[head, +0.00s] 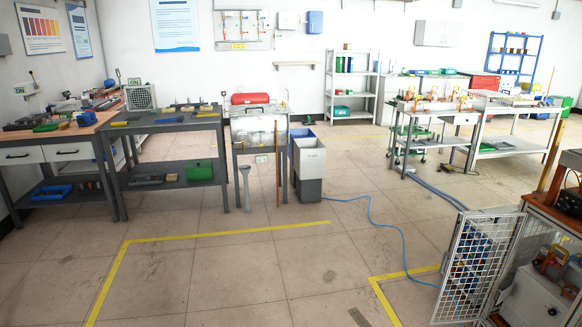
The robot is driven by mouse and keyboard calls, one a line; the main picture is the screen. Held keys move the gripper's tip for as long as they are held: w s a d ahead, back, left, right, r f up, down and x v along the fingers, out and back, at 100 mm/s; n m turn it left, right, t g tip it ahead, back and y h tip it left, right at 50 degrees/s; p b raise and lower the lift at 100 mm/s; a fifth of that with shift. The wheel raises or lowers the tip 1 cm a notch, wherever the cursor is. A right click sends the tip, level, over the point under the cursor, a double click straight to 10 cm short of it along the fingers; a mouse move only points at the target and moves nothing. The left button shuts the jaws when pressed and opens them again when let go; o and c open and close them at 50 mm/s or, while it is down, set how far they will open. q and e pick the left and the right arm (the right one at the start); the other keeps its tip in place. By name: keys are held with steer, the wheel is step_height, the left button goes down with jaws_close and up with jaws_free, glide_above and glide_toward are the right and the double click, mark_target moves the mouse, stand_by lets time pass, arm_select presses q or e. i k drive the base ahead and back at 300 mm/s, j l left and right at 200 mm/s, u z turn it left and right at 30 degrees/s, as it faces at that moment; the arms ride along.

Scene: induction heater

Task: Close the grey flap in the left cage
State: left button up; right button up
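A cage with white wire-mesh panels (463,270) stands at the lower right, cut off by the picture's edges. One mesh panel stands out at an angle towards the left, with blue things behind it. Inside the cage on the right is a light grey box-like part (530,301) with a small dark spot on its front. I cannot tell whether this is the grey flap, or whether the flap is open or shut. Neither of my grippers is in view.
A brown-topped bench (545,212) stands over the cage. A blue hose (372,222) runs across the floor to the cage. Yellow lines (125,262) mark the floor, which is mostly clear in the middle. A small dark shape at the bottom edge is unclear.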

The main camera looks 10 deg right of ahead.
mark_target(507, 293)
steer(key=i+j+z, duration=0.1)
steer(key=i+z, duration=0.3)
steer(key=i+j+z, duration=0.2)
steer(key=i+z, duration=0.15)
steer(key=i+j+z, duration=0.65)
steer(key=z, duration=0.15)
steer(key=i+j+z, duration=0.2)
steer(key=j+z, duration=0.15)
steer(key=i+j+z, duration=0.1)
steer(key=j+z, duration=0.3)
steer(key=i+j+z, duration=0.1)
steer(key=j+z, duration=0.7)
steer(key=j, duration=0.45)
steer(key=i+l+z, duration=0.1)
steer(key=i+l, duration=0.15)
steer(key=i, duration=0.15)
steer(key=i+l+z, duration=0.25)
steer(key=i+l, duration=0.2)
steer(key=i, duration=0.3)
steer(key=i+l+z, duration=0.1)
steer(key=i, duration=0.35)
